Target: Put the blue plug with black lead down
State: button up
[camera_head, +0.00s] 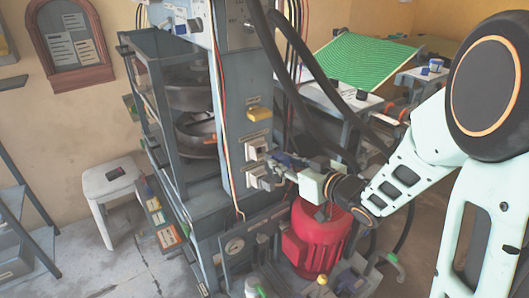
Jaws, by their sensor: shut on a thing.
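My gripper (272,172) is at the front of the grey machine column, close to the sockets (257,149) on it. It is shut on a small blue thing, which looks like the blue plug (289,160). The fingers cover much of the plug, and I cannot tell whether it touches a socket. Thick black leads (300,98) hang down behind the gripper. I cannot make out which of them joins the plug.
The plate press (222,70) stands in the middle, with a red motor (316,238) below my gripper. A white stool (112,193) is at the left. A green striped board (352,62) lies on the bench behind. Small items crowd the floor at the front.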

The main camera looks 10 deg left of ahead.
dwell(0.3)
jog(key=w+d+r+m+t+h, duration=0.1)
jog(key=w+d+m+t+h, duration=0.2)
jog(key=d, duration=0.5)
jog(key=w+d+m+h, duration=0.1)
jog(key=d+m+h, duration=0.25)
jog(key=d, duration=0.45)
jog(key=w+d+r+m+t+h, duration=0.1)
jog(key=w+d+m+t+h, duration=0.15)
jog(key=d+h, duration=0.4)
notch_tip(320, 180, up, 13)
jog(key=d+y+p, duration=0.2)
jog(key=p, duration=1.2)
jog(key=shift+s+a+f+m+g, duration=0.1)
jog(key=shift+s+f, duration=0.2)
jog(key=shift+f, duration=0.3)
jog(key=shift+s+a+f+m+g, duration=0.1)
jog(key=shift+s+f, duration=0.15)
jog(key=shift+f, duration=0.3)
jog(key=shift+s+a+f+m+g, duration=0.1)
jog(key=shift+s+f, duration=0.2)
jog(key=shift+f, duration=0.3)
